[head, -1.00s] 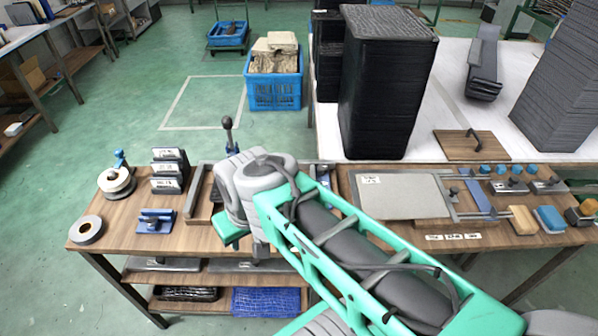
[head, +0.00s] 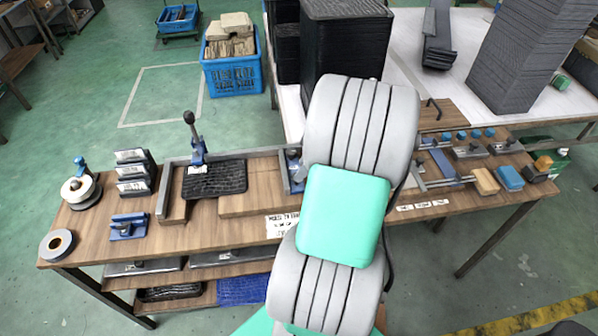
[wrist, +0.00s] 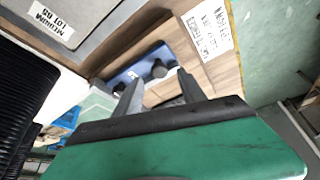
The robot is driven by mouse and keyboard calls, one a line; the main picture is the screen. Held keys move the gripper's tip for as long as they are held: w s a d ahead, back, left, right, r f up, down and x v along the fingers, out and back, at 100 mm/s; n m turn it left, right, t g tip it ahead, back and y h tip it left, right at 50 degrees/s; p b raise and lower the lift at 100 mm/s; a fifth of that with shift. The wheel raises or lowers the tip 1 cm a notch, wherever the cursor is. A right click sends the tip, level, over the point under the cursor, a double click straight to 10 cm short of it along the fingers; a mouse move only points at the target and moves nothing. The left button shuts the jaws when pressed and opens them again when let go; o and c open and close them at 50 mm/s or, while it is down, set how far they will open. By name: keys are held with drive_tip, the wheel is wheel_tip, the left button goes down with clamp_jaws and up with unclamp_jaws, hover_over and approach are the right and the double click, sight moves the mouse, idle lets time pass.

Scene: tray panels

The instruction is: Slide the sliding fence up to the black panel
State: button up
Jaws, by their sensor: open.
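The black panel (head: 217,179) lies flat, ribbed and dark, in the left jig on the bench. A toggle clamp with a blue base stands at its back edge. A blue piece (head: 295,170), which looks like the sliding fence, is at the jig's right end, apart from the panel and partly hidden by my arm. In the wrist view the blue fence (wrist: 150,72) carries dark knobs and lies just beyond my fingertips. My gripper (wrist: 158,92) is open with nothing visibly held. My arm hides it in the head view.
Wooden blocks (head: 252,201) and a grey metal rail surround the panel. A labelled grey plate (wrist: 85,22) is close by in the wrist view. Tall black stacks (head: 340,40) stand behind the bench. A tape roll (head: 57,243) and labelled holders (head: 133,172) sit at the left.

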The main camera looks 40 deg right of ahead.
drive_tip(key=x, duration=0.3)
drive_tip(key=shift+w+f, duration=0.1)
drive_tip(key=shift+f, duration=0.2)
clamp_jaws()
idle(1.2)
